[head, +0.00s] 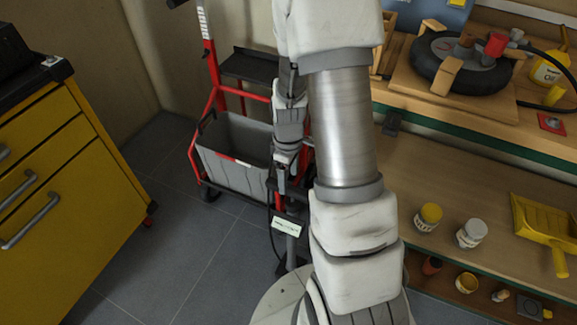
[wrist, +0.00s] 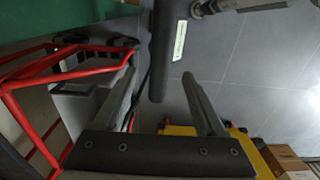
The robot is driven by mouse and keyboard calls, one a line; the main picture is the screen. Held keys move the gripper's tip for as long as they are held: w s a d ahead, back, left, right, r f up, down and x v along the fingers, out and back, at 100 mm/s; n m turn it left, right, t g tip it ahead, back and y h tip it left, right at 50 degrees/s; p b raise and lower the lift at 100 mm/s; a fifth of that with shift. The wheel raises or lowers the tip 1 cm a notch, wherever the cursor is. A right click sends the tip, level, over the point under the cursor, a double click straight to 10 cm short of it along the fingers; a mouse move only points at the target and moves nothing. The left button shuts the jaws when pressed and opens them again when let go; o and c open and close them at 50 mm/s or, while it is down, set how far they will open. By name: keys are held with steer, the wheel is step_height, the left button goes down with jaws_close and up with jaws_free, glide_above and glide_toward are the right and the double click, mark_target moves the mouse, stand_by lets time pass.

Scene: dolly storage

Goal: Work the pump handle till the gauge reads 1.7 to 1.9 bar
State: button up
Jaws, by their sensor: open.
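The pump handle (wrist: 165,50) is a dark bar in the wrist view, running down from the top edge; its near end lies between my fingers in the picture. My gripper (wrist: 160,72) is open, one finger on each side of the bar, with visible gaps. I cannot tell whether the bar is at fingertip depth. In the head view my gripper (head: 283,178) is above the pump (head: 291,247), a thin upright stand with a white label (head: 286,227). My arm hides part of that area. I cannot make out a gauge reading.
A red trolley (head: 193,155) with a grey bin (head: 228,150) stands just left of my gripper. A yellow drawer cabinet (head: 75,190) is at the left. The workbench (head: 440,160) at the right bears a wheel (head: 425,65), small jars and a yellow dustpan (head: 540,222). Grey floor between is clear.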

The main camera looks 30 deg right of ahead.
mark_target(289, 186)
step_height(289, 186, down, 7)
steer(key=shift+f+b, duration=0.1)
steer(key=shift+b, duration=0.9)
steer(key=shift+c, duration=0.3)
jaws_close()
